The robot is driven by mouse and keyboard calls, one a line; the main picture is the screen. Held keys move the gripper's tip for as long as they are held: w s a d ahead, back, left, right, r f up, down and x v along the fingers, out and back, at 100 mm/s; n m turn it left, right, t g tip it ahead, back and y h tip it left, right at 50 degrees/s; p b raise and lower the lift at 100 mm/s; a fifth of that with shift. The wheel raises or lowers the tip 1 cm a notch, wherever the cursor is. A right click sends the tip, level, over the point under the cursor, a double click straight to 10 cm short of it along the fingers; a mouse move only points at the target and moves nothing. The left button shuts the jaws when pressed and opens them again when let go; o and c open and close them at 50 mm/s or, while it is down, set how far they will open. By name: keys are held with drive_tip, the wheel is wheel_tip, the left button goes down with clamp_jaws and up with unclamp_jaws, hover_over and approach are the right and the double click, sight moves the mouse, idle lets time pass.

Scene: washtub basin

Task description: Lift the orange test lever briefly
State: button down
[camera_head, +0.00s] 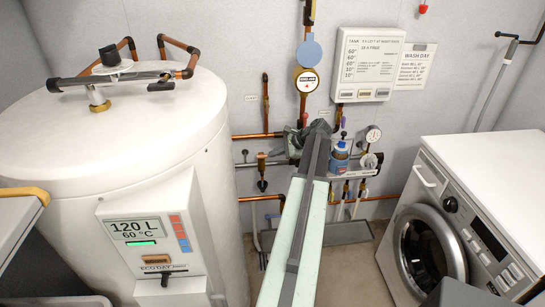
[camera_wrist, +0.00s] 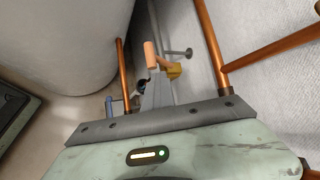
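An orange lever (camera_wrist: 150,55) stands roughly upright near the top middle of the wrist view. A brass-yellow fitting (camera_wrist: 172,70) is just to its right. I cannot make the lever out with certainty in the head view, where my arm covers part of the pipework. My gripper (camera_head: 318,128) is at the far end of my pale green arm, in front of the wall pipes. In the wrist view my wrist's green housing and grey bar fill the bottom, with the lever beyond them.
A white tank (camera_head: 130,165) stands on the left. Copper pipes (camera_wrist: 209,42) run beside the lever. A gauge (camera_head: 306,80) and a printed panel (camera_head: 368,62) are on the wall. A washing machine (camera_head: 485,160) stands on the right; some floor (camera_head: 350,275) is clear.

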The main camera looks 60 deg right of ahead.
drive_tip(key=p+v, duration=0.4)
drive_tip(key=v, duration=0.4)
drive_tip(key=shift+p, duration=0.4)
